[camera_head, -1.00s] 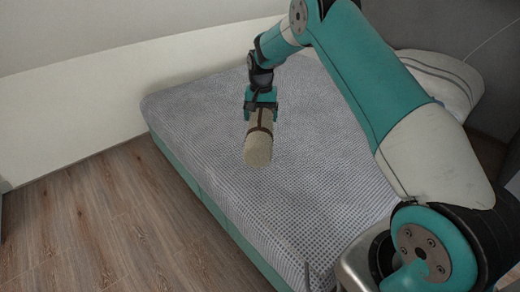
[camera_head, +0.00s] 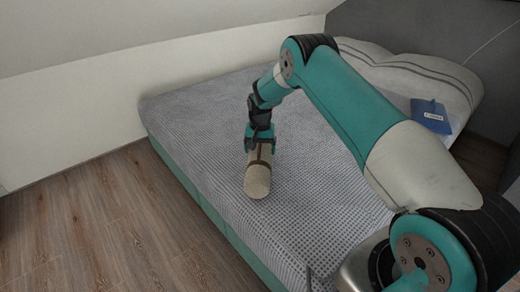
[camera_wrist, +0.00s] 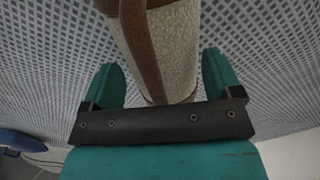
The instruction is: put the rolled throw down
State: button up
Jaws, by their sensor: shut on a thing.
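The rolled throw (camera_head: 258,182) is a cream roll with a brown strap around it, low over the grey covered bed (camera_head: 310,210). My gripper (camera_head: 260,146) points down and is shut on the throw from above. In the wrist view the throw (camera_wrist: 178,50) lies between the two teal fingers of my gripper (camera_wrist: 165,85), with the strap running along its left side. The bed cover (camera_wrist: 60,50) fills the background there. I cannot tell whether the throw's underside touches the cover.
White pillows (camera_head: 405,72) and a blue book-like item (camera_head: 431,115) lie at the bed's head. The sloped white wall (camera_head: 80,110) is behind the bed's far side. The cover around the throw is clear. Wooden floor (camera_head: 110,220) lies to the left.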

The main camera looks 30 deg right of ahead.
jog(key=o, duration=1.2)
jog(key=shift+f, duration=0.1)
notch_tip(320, 180, up, 12)
jog(key=p, duration=0.2)
jog(key=shift+p, duration=0.35)
jog(key=s+a+r+n+y, duration=0.2)
jog(key=s+a+r+n, duration=0.5)
jog(key=s+a+r, duration=0.9)
jog(key=s+a+r+n, duration=0.1)
jog(key=s+a+n, duration=0.1)
jog(key=s, duration=0.6)
jog(key=s+a+r+n+y, duration=0.1)
jog(key=s+a+r+n, duration=0.1)
jog(key=s, duration=0.6)
jog(key=s+a+r+n+y, duration=0.1)
jog(key=s+a+r+n, duration=0.1)
jog(key=s, duration=0.6)
jog(key=shift+s+a+r+n, duration=0.1)
jog(key=shift+s+r+n, duration=0.1)
jog(key=shift+n, duration=0.3)
